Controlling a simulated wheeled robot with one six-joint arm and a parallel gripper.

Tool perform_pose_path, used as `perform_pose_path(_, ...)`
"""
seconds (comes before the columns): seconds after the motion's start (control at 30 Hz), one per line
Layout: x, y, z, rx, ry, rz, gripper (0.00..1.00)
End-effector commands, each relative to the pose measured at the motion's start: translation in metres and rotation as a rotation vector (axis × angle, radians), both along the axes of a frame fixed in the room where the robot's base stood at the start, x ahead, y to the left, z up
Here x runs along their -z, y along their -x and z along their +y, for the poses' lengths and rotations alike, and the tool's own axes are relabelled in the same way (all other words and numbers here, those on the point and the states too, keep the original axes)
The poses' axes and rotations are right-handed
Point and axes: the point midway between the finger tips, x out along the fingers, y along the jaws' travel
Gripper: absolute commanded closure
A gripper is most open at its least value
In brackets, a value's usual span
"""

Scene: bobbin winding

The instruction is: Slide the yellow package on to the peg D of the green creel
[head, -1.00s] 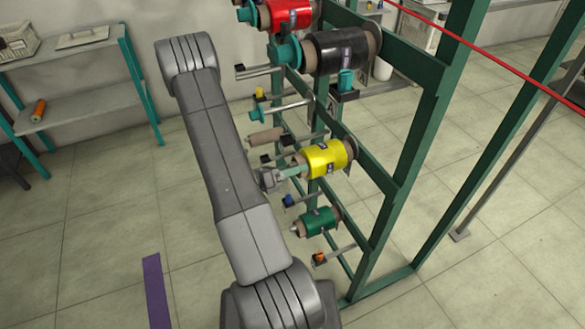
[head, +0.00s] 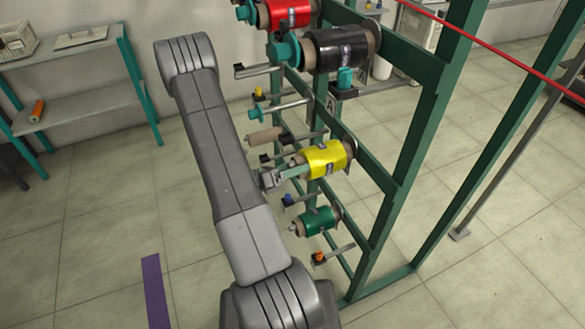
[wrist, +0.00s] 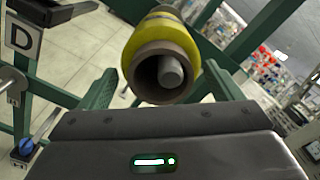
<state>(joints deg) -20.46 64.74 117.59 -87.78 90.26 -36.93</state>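The yellow package (head: 325,159) sits on the green creel (head: 391,203), its tube lying roughly level. In the wrist view the yellow package (wrist: 132,57) is straight ahead, with a grey peg end (wrist: 171,71) showing inside its brown tube. A plate marked D (wrist: 23,36) shows at the left; the package hides most of the peg. My gripper (head: 296,171) is at the near end of the tube. In the wrist view its two green fingers stand wide apart, one on each side of the tube end, with a gap visible. My gripper (wrist: 160,72) looks open.
A black package (head: 335,51) and a red package (head: 290,13) are above, and a green package (head: 320,221) is below. Bare pegs and a brown tube (head: 264,136) stick out close to my gripper.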

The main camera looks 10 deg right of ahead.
Motion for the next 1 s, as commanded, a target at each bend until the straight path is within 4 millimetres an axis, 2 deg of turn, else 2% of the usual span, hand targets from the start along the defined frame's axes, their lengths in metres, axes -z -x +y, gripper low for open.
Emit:
perform_pose_path(0.23,0.001,0.001,0.003,-0.001,-0.001,0.000,0.14)
perform_pose_path(0.37,0.001,0.003,0.013,-0.004,-0.001,-0.001,0.14)
perform_pose_path(1.0,0.002,0.034,0.104,-0.004,-0.001,-0.001,0.14)
